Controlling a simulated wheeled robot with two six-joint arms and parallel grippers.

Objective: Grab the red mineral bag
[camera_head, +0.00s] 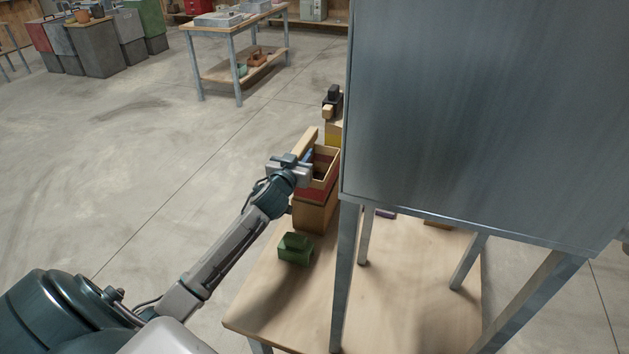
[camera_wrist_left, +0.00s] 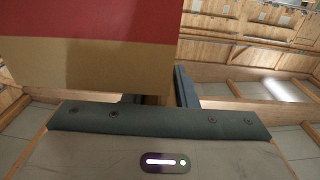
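My left gripper (camera_head: 297,163) is at the near left side of an open-topped red and tan bin (camera_head: 316,212). In the left wrist view its dark fingers (camera_wrist_left: 160,95) stand apart, with something tan visible between them; whether they touch it is unclear. The bin's red and tan face (camera_wrist_left: 90,52) fills the upper left of that view. A long tan piece (camera_head: 304,142) shows just beyond the gripper. I cannot make out a red mineral bag for certain; the inside of the bin is partly hidden by the gripper. My right gripper is not in view.
A large grey metal hopper (camera_head: 480,110) on legs covers the right of the wooden table (camera_head: 285,305). A green object (camera_head: 295,249) lies on the table in front of the bin. A small black and tan item (camera_head: 332,103) is behind the bin. Open floor lies left.

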